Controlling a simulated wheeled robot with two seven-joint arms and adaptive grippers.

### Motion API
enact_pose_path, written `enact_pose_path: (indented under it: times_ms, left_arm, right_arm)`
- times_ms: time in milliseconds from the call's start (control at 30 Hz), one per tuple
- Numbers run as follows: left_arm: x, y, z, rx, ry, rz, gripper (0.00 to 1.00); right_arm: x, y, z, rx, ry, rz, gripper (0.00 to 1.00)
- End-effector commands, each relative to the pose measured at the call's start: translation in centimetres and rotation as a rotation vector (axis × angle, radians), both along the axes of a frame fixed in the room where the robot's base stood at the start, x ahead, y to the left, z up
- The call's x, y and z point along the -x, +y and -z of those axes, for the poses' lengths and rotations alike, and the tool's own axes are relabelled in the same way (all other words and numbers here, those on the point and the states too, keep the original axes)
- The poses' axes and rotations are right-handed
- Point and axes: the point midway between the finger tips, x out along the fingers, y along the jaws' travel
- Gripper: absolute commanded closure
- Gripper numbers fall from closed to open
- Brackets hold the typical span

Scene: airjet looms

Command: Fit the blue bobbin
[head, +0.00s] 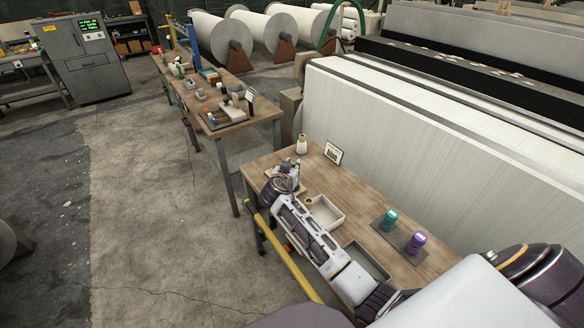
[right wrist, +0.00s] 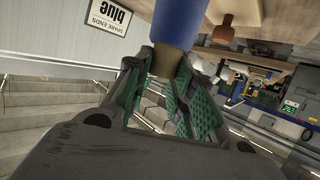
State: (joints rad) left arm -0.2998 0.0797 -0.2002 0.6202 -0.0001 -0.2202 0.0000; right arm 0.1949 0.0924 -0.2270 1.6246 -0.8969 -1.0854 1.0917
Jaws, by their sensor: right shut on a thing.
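My right gripper (head: 284,178) is over the far left end of the near wooden table. In the right wrist view, its green-padded fingers (right wrist: 165,82) are shut on the tan end of the blue bobbin (right wrist: 181,22). The bobbin's blue body extends past the fingertips and is cut off by the picture edge. I cannot make out the bobbin in the head view, where the gripper covers that spot. A teal bobbin (head: 389,219) and a purple bobbin (head: 416,242) stand upright on a dark plate (head: 403,252). My left gripper is not in view.
A cream cone (head: 301,145) and a sign card (head: 334,153) stand at the table's back; the card reads "SPARE ENDS blue" in the wrist view (right wrist: 109,16). A white tray (head: 342,217) and dark tray (head: 385,275) lie beside my arm.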

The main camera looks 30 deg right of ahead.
Motion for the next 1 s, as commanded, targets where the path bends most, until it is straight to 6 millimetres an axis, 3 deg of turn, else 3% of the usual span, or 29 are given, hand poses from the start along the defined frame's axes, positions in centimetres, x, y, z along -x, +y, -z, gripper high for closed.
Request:
enact_pose_path:
  times_ms: [433, 467, 633, 867, 1000]
  left_arm:
    - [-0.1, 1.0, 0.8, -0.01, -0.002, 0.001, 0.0]
    - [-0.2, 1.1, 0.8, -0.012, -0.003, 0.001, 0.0]
    - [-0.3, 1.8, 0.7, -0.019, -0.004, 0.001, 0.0]
    - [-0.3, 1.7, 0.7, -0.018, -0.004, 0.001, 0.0]
    - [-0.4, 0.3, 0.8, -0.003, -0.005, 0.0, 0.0]
  right_arm:
    - [0.0, 0.0, 0.9, 0.001, -0.001, 0.0, 1.0]
    - [0.0, 0.0, 0.8, 0.001, -0.001, 0.0, 0.73]
    - [0.0, 0.0, 0.8, 0.001, -0.001, 0.0, 0.52]
    - [0.0, 0.0, 0.8, 0.0, 0.0, 0.0, 0.51]
    - [0.1, 0.0, 0.8, 0.0, 0.0, 0.0, 0.51]
